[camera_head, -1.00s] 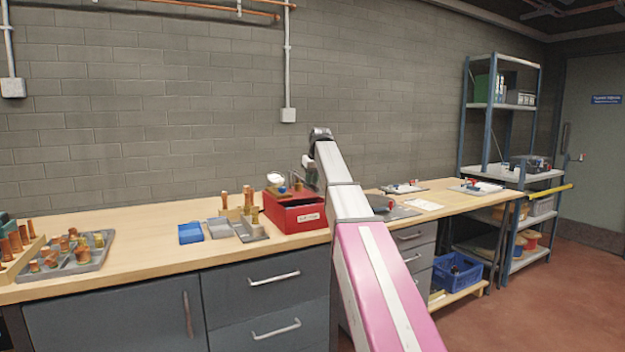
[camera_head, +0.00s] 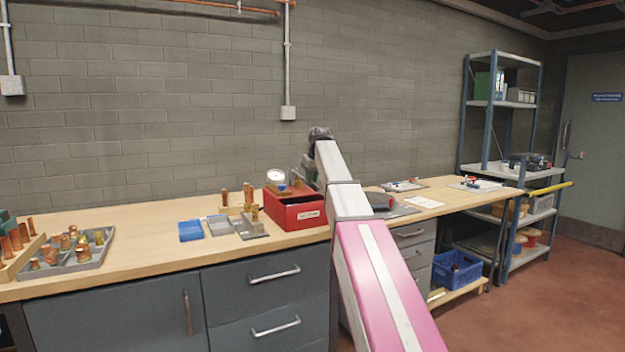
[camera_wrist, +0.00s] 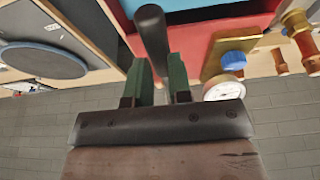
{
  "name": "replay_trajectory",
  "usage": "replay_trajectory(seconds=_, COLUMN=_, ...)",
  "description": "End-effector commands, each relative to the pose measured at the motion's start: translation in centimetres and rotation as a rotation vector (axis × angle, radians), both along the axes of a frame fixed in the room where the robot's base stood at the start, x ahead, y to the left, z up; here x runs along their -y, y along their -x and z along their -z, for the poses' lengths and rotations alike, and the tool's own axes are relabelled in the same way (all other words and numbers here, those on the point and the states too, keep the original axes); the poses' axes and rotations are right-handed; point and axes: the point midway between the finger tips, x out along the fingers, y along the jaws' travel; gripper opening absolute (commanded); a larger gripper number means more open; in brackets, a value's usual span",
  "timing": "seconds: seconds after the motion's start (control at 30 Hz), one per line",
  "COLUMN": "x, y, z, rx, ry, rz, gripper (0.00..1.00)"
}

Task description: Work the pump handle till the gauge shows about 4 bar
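The red test pump (camera_head: 297,212) stands on the wooden bench, partly behind my arm. Its round white gauge (camera_head: 276,176) sits above the tank; the needle is too small to read. In the wrist view the gauge (camera_wrist: 223,89) shows at a slant beside a blue knob (camera_wrist: 233,60), and its reading is not legible. The black pump handle (camera_wrist: 152,35) runs between the two green-padded fingers of my gripper (camera_wrist: 160,82). Both pads sit close against the handle, one on each side. In the head view my gripper is mostly hidden behind my arm.
Blue and grey bins (camera_head: 191,231) and brass and copper fittings stand left of the pump. A grey tray of fittings (camera_head: 84,262) lies farther left. Flat boards and a paper sheet (camera_head: 425,203) lie to the right. The brick wall is close behind.

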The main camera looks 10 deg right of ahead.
Motion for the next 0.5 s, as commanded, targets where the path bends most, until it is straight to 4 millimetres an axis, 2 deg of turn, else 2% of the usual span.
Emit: replay_trajectory(seconds=0.5, x=0.0, y=-0.1, z=-5.3, rx=0.001, ry=0.000, rz=0.000, gripper=0.16)
